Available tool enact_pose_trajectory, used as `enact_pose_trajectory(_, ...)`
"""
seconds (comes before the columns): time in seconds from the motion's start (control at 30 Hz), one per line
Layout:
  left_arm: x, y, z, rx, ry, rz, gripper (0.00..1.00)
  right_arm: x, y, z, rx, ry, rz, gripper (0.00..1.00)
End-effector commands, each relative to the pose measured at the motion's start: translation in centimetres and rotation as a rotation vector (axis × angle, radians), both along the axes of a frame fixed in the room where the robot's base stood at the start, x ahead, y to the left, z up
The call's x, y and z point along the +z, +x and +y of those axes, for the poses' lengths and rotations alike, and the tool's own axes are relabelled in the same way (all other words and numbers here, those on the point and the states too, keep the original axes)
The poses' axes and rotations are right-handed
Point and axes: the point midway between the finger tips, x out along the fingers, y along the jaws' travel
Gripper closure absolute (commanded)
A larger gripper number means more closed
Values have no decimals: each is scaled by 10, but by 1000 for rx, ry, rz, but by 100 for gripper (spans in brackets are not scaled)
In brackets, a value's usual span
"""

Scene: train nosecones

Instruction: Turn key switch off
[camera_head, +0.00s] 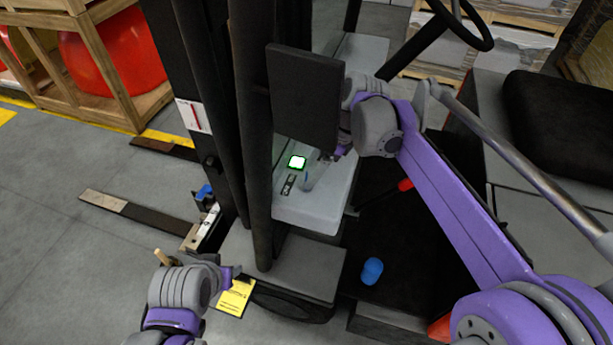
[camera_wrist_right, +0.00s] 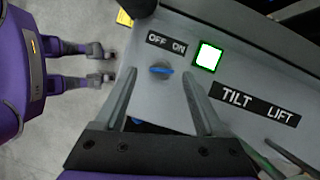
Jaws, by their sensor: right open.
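The key switch (camera_wrist_right: 160,69) is a small round switch with a blue handle on the grey panel in the right wrist view. Its handle lies roughly crosswise in the picture, below the OFF ON label (camera_wrist_right: 167,43). My right gripper (camera_wrist_right: 161,97) is open, its two fingers apart on either side of the switch, not closed on it. In the head view the right gripper (camera_head: 318,174) is over the grey console (camera_head: 315,215), partly hiding the switch. My left gripper (camera_head: 232,273) is low at the left, away from the console; in the wrist view its fingers (camera_wrist_right: 112,65) stand apart, empty.
A bright green-edged indicator (camera_wrist_right: 208,56) is lit beside the switch. A TILT LIFT label (camera_wrist_right: 254,103) lies to the right. A dark upright screen (camera_head: 305,98) and a black post (camera_head: 253,130) stand close to the right gripper. A steering wheel (camera_head: 462,22) is behind.

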Motion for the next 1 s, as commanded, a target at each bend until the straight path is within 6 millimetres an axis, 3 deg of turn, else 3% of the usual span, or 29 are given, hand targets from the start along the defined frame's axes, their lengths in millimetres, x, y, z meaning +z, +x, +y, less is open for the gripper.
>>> enact_pose_trajectory(0.23, 0, 0, 0, 0, 0, 0, 50, -30, 1, 13, 1, 0, -2, 28)
enact_pose_trajectory(0.6, 0, 0, 0, 0, 0, 0, 50, -35, 1, 15, 0, 0, -2, 28)
enact_pose_trajectory(1.0, 0, 0, 0, 0, 0, 0, 50, -35, 1, 15, 1, 0, -3, 98)
